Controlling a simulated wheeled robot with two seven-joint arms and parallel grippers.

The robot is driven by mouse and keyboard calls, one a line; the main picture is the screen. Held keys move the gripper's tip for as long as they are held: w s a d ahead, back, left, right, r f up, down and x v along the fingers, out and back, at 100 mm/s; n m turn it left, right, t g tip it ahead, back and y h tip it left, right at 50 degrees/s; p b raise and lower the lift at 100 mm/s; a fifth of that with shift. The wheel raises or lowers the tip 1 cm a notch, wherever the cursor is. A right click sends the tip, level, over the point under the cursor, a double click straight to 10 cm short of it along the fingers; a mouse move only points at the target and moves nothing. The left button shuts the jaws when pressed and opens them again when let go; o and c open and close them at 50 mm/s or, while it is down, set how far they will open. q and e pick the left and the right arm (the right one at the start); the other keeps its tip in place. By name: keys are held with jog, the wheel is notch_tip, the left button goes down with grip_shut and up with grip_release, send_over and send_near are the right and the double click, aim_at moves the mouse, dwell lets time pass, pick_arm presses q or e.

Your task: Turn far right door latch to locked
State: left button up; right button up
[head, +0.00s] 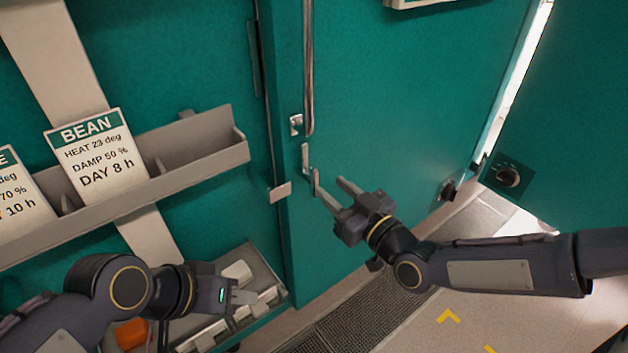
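A teal chamber door (400,90) with a long vertical metal handle (308,70) fills the middle of the head view. A small metal latch (306,158) sits on the door's left edge below the handle, with a short lever hanging at its lower right. My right gripper (331,187) has its two fingers apart, pointing at the latch from the lower right. One fingertip overlaps the lever's lower end; I cannot tell whether they touch. My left gripper (248,297) is at lower left, over the low tray, seen side-on, so its finger gap is hidden.
A grey wall rack (200,145) with a BEAN card (88,155) is on the left. A low tray (262,262) holding pale items stands below it. Another teal door or panel with a black knob (507,176) is at right. A floor grating (370,315) runs along the doors.

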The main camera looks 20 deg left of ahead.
aim_at(317, 175)
jog(key=x, duration=0.7)
jog(key=shift+w+a, duration=0.15)
grip_shut()
